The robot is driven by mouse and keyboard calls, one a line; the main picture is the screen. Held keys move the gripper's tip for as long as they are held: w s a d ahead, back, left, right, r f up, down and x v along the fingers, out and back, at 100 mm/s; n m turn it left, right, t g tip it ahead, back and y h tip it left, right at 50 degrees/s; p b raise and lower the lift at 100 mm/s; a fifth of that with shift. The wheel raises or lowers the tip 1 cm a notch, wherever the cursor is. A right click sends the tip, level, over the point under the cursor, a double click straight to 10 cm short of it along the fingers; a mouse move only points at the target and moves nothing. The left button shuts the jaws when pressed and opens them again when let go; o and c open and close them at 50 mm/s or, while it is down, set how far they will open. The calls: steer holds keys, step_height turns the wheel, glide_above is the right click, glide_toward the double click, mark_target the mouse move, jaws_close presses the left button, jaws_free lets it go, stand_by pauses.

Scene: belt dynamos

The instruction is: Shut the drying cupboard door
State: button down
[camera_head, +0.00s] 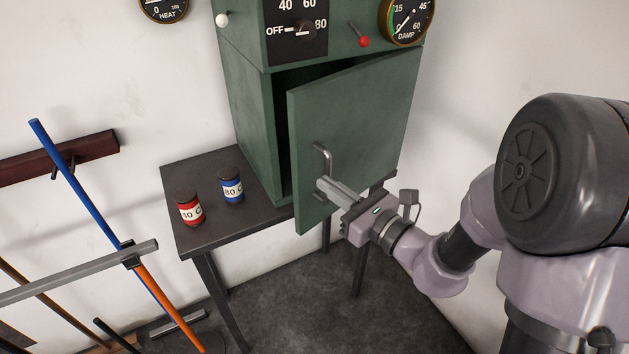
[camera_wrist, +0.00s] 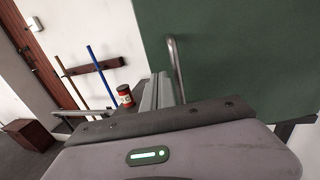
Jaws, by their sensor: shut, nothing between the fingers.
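The green drying cupboard (camera_head: 252,130) stands on a dark table against the wall. Its door (camera_head: 362,110) is partly open, hinged at the right, with a dark gap along its left edge. A metal bar handle (camera_head: 325,160) is on the door's outer face near the left edge. My gripper (camera_head: 322,186) is shut and empty, with its fingertips close to the handle's lower part; I cannot tell whether they touch it. In the wrist view, the fingers (camera_wrist: 158,92) are together just left of the handle (camera_wrist: 176,68), in front of the green door (camera_wrist: 240,60).
A red tin (camera_head: 189,208) and a blue tin (camera_head: 231,186) stand on the table (camera_head: 200,238) left of the cupboard. The floor right of the table is clear.

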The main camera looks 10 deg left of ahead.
mark_target(304, 169)
steer(key=x, duration=0.4)
steer(key=shift+w+a, duration=0.2)
steer(key=shift+a, duration=0.05)
steer(key=p+x, duration=0.2)
steer(key=x, duration=0.7)
steer(key=shift+w+a+r, duration=0.1)
steer(key=shift+w+a, duration=0.1)
steer(key=shift+w, duration=0.1)
steer(key=shift+w+r, duration=0.1)
steer(key=shift+r, duration=0.15)
